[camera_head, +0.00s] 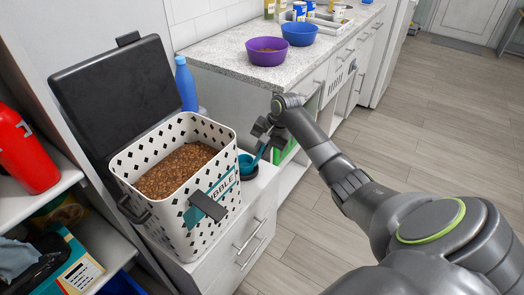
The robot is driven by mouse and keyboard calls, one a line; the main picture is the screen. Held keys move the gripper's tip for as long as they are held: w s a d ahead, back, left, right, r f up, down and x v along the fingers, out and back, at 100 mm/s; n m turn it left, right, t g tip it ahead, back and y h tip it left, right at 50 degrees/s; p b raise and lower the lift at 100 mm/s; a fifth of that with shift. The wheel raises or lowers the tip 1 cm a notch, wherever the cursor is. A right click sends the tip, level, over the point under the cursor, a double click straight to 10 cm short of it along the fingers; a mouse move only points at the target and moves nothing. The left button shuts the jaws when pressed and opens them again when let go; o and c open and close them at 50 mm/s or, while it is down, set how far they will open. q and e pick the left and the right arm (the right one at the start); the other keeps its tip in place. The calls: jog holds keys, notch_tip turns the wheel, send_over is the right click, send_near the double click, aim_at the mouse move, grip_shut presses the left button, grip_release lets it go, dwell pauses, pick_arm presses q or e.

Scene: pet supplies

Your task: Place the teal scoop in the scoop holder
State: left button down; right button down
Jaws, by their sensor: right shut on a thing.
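The teal scoop (247,161) is beside the right side of the kibble bin, its handle rising to the upper right. My right gripper (264,134) is shut on the upper part of the scoop's handle, with its arm coming in from the right. A dark round holder (249,175) stands on the white cabinet top just under the scoop. The scoop's lower end is at or over this holder; the bin partly hides the spot, and I cannot tell how deep it sits. My left gripper is not in view.
The white patterned kibble bin (190,232) stands open and full, its black lid (115,95) tilted back. A blue bottle (185,84) stands behind it. A counter (225,58) holds a purple bowl (267,51) and a blue bowl (299,33). A red bottle (25,150) is at left.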

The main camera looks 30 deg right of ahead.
jog(key=c, duration=1.3)
grip_release()
jog(key=shift+f, duration=0.1)
jog(key=shift+c, duration=0.2)
jog(key=p+v, duration=0.1)
jog(key=v, duration=1.1)
jog(key=shift+p, duration=0.4)
